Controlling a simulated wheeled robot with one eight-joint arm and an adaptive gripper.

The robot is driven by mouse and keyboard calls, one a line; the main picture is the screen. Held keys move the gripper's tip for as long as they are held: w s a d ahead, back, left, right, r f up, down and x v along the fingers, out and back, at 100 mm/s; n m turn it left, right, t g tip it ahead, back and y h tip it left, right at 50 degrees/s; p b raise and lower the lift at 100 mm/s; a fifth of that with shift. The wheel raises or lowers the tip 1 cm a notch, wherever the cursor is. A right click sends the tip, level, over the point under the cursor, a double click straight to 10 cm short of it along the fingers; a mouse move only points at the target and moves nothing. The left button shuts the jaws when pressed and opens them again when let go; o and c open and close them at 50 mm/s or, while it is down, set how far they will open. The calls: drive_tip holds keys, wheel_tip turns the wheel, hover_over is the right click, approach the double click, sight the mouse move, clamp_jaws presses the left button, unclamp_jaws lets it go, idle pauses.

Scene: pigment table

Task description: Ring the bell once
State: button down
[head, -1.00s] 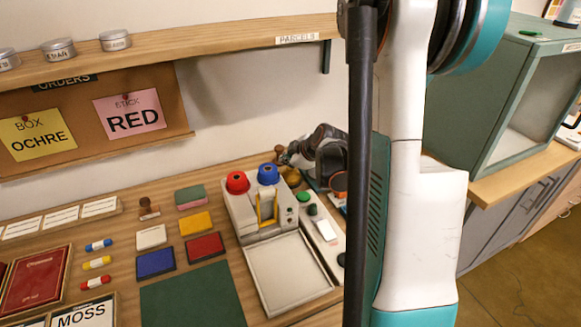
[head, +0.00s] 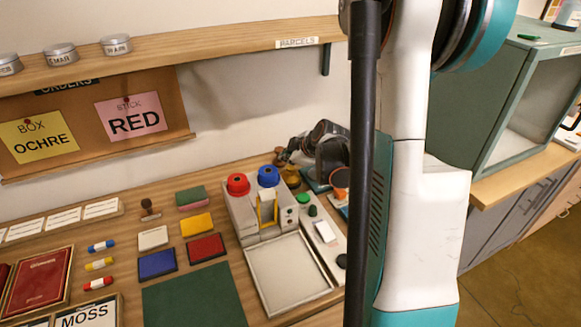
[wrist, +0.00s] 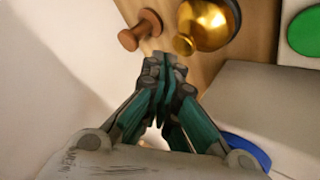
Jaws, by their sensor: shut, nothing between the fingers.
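The brass bell (wrist: 212,20) is a rounded golden body with a small golden knob (wrist: 185,45) on the side toward my gripper, at the top of the wrist view. In the head view the bell (head: 291,177) is a small golden patch behind the dispenser, partly hidden by it and my gripper. My gripper (wrist: 160,62) is shut and empty. Its fingertips appear just below and left of the bell's knob in the wrist view; I cannot tell whether they touch it.
A wooden knobbed handle (wrist: 140,30) stands left of the bell, close to my fingertips. The white dispenser with red (head: 237,184) and blue (head: 268,176) tops stands in front of the bell. A green button (wrist: 304,32) is to the right. The shelf (head: 200,51) runs above.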

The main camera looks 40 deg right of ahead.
sight(288, 169)
drive_tip(key=shift+r, duration=0.1)
drive_tip(key=shift+r+p, duration=1.85)
drive_tip(key=shift+r, duration=0.65)
drive_tip(key=shift+a, duration=0.1)
